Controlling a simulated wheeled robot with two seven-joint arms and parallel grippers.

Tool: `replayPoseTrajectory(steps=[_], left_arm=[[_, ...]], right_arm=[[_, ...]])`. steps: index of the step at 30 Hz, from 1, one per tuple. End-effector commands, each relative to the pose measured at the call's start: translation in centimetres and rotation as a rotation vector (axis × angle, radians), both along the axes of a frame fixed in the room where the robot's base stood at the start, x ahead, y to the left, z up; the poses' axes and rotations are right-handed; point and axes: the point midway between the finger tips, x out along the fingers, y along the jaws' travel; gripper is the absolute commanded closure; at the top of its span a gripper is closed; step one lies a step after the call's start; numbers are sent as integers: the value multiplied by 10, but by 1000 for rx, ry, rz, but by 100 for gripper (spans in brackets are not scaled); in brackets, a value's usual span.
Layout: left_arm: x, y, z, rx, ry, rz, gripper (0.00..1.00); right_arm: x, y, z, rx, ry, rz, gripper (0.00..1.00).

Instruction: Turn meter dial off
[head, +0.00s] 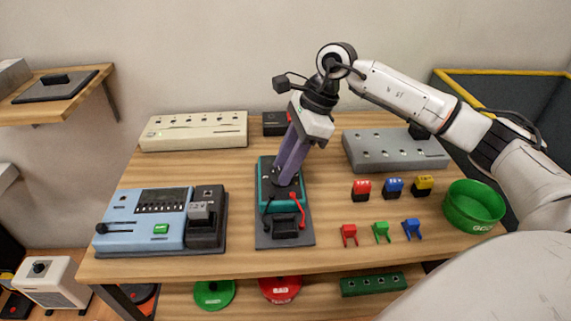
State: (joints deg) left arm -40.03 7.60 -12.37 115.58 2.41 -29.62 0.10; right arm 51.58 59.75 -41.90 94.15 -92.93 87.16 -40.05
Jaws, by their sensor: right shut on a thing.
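A teal meter (264,190) stands on a dark base in the middle of the wooden table. Red and black leads lie on its lower part. My right gripper (284,176) reaches down from above, its purple fingers shut on the meter's dark dial (275,182). The fingers hide much of the dial, so its pointer setting cannot be read. My left gripper is not in view.
A blue device (145,228) with a lever and green button stands left of the meter. A cream power strip (194,131) and a grey box (396,150) stand behind. Small coloured plugs and a green bowl (474,206) are at right.

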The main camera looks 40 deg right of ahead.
Motion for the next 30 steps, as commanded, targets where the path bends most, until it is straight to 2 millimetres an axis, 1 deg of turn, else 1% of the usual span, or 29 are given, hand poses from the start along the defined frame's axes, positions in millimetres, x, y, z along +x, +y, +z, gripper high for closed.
replayPoseTrajectory(steps=[11, 21, 30], left_arm=[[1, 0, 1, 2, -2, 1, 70], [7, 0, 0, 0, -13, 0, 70], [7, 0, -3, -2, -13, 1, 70]], right_arm=[[5, -1, 1, 0, -2, 358, 90], [9, 0, 1, 0, -3, 673, 90], [11, 0, 1, -2, -4, 882, 90]])
